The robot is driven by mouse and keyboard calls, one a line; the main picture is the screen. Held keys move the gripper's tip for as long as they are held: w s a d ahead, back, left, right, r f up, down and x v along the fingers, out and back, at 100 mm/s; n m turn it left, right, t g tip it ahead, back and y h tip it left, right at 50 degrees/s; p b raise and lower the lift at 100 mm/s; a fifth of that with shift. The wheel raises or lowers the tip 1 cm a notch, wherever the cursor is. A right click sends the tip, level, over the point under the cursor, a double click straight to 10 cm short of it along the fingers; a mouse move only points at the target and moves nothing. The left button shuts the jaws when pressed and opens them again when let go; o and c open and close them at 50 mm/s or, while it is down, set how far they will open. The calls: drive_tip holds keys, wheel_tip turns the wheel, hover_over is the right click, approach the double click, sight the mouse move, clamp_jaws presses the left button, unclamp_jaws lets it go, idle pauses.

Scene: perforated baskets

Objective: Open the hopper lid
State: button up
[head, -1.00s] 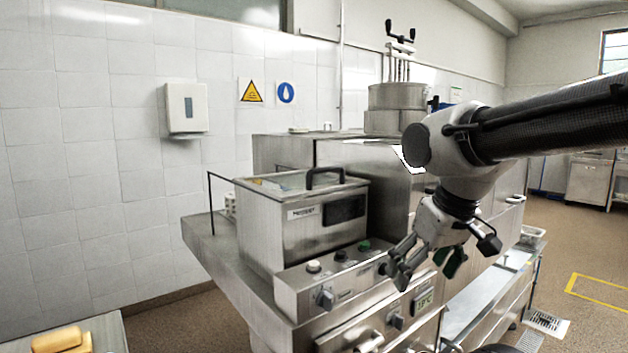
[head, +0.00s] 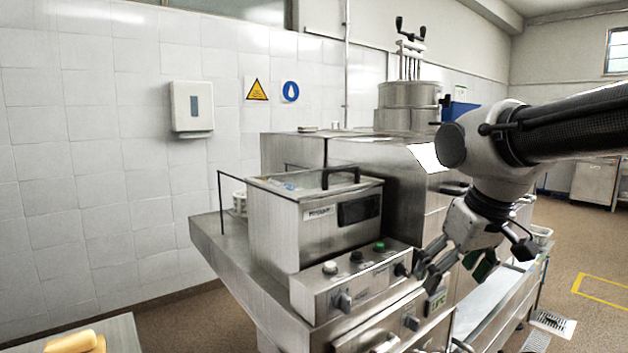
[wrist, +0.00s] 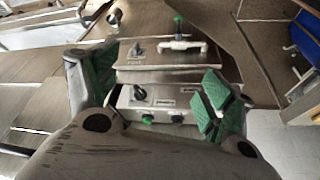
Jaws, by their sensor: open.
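The hopper (head: 310,225) is a steel box on the machine's left part in the head view. Its lid (head: 300,185) lies shut on top, with a clear panel and a dark arched handle (head: 341,172) near the front right edge. My gripper (head: 450,270) hangs to the right of the hopper, apart from it and lower than the lid, beside the control panel. Its fingers with green pads are spread and empty. In the wrist view my gripper (wrist: 160,100) shows wide open, with panel knobs between the fingers. I cannot make out the lid there.
The control panel (head: 355,282) with knobs and buttons juts out below the hopper. A thin upright rod (head: 222,195) stands at the hopper's left. A steel cylinder (head: 408,95) rises behind. A yellow block (head: 72,342) lies on a table at lower left. Open floor is at right.

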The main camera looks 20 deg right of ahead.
drive_tip(key=w+r, duration=0.1)
drive_tip(key=r, duration=0.1)
drive_tip(key=w+r+m, duration=0.1)
drive_tip(key=w+r, duration=0.1)
drive_tip(key=w+a+r+m, duration=0.1)
drive_tip(key=r, duration=0.1)
drive_tip(key=shift+w+a, duration=0.1)
drive_tip(key=shift+w, duration=0.2)
drive_tip(key=c, duration=0.9)
drive_tip(key=w+a+r+m+g, duration=0.1)
drive_tip(key=w+a+r+m, duration=0.4)
drive_tip(key=w+r, duration=0.4)
drive_tip(key=w+a+r+m+g, duration=0.1)
drive_tip(key=w+a+r+m, duration=0.3)
drive_tip(key=w+r+m, duration=0.35)
drive_tip(key=shift+c, duration=0.2)
drive_tip(key=shift+n+y, duration=0.4)
drive_tip(key=shift+n, duration=0.15)
drive_tip(key=w+f, duration=0.1)
drive_tip(key=f, duration=0.1)
drive_tip(key=w+f, duration=0.1)
drive_tip(key=f, duration=0.1)
drive_tip(key=w+f, duration=0.1)
drive_tip(key=f, duration=0.1)
drive_tip(key=shift+w+a+f, duration=0.1)
drive_tip(key=shift+a+f, duration=0.05)
drive_tip(key=shift+a, duration=0.05)
clamp_jaws()
